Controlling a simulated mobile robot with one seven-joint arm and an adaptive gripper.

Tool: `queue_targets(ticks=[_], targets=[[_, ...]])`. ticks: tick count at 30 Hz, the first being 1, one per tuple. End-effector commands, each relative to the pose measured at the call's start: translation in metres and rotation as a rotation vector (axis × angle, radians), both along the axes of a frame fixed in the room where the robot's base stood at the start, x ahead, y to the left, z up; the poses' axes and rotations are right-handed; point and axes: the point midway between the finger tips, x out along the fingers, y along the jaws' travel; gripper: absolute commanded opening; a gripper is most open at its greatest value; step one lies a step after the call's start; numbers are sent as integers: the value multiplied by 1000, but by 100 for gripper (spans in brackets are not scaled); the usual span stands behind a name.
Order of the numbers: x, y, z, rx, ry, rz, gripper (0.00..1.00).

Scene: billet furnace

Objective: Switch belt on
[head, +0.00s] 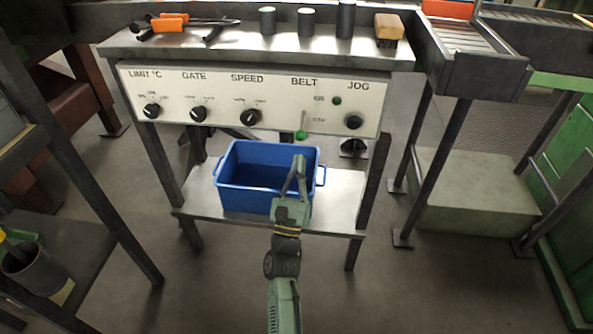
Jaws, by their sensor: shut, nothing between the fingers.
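A white control panel (215,88) is on the front of the metal table. Under the BELT label is a small lever (301,134) with a green ball end, hanging downward. Two small position marks are beside it, too small to read surely. A round green button or lamp (337,100) is to its right. My gripper (299,160) is shut and empty, pointing up toward the panel just below the lever's ball. In this view a small gap shows between the fingertips and the ball; the depth between them is unclear.
Knobs for LIMIT, GATE and SPEED (250,117) are to the left, and a JOG knob (353,121) is to the right. A blue crate (240,196) on the lower shelf is beside my gripper. Cylinders, a brush (389,29) and orange-handled tongs (170,22) lie on the tabletop.

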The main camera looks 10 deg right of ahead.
Motion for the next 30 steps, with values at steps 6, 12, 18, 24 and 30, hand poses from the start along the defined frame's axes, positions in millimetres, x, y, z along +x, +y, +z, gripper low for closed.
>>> queue_targets(ticks=[6, 12, 18, 24, 30], targets=[[27, -11, 25, 0, -1, -1, 0], [37, -15, 31, 0, 0, 0, 0], [39, -15, 31, 1, 1, 1, 0], [38, -15, 31, 2, 1, 0, 0], [36, -15, 36, 11, 31, 0, 0]])
